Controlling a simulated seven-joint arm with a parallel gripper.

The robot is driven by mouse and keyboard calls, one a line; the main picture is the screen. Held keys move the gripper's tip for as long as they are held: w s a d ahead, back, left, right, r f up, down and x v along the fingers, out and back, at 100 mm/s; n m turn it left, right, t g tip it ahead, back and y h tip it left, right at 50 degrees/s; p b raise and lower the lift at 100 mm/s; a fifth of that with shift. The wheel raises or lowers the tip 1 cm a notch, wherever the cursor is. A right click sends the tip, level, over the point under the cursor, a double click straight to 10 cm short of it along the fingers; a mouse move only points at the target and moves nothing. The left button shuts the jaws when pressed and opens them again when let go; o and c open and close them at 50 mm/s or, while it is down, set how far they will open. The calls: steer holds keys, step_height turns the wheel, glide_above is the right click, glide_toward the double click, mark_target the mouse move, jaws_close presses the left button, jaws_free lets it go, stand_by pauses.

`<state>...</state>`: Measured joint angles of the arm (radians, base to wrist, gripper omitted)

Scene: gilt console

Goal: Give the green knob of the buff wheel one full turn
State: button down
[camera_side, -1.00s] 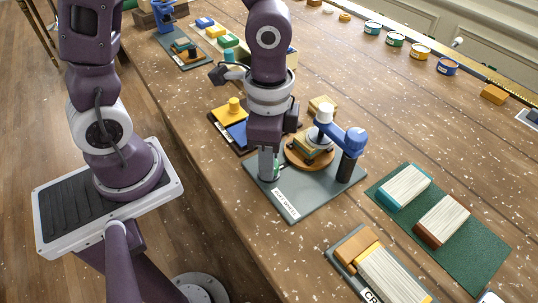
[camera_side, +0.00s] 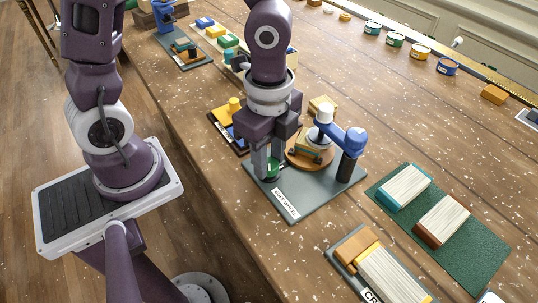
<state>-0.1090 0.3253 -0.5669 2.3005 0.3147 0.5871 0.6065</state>
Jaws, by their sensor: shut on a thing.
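The buff wheel stands on a grey base plate (camera_side: 312,202) with a white label on its front edge. Its round wooden disc (camera_side: 322,162) carries a yellowish block. A blue arm (camera_side: 354,138) on a dark post reaches over the disc and ends in a white cylinder. The green knob (camera_side: 271,170) is at the plate's left side, mostly hidden by the fingers. My gripper (camera_side: 267,170) points straight down and is shut on the green knob, with a grey finger on each side.
A tray with yellow and blue blocks (camera_side: 229,112) lies left of my gripper.

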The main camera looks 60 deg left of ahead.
mark_target(269, 163)
stand_by(0.3)
steer(key=c, duration=1)
jaws_free()
steer(key=shift+r, duration=0.1)
step_height(269, 163, up, 7)
steer(key=shift+f, duration=0.1)
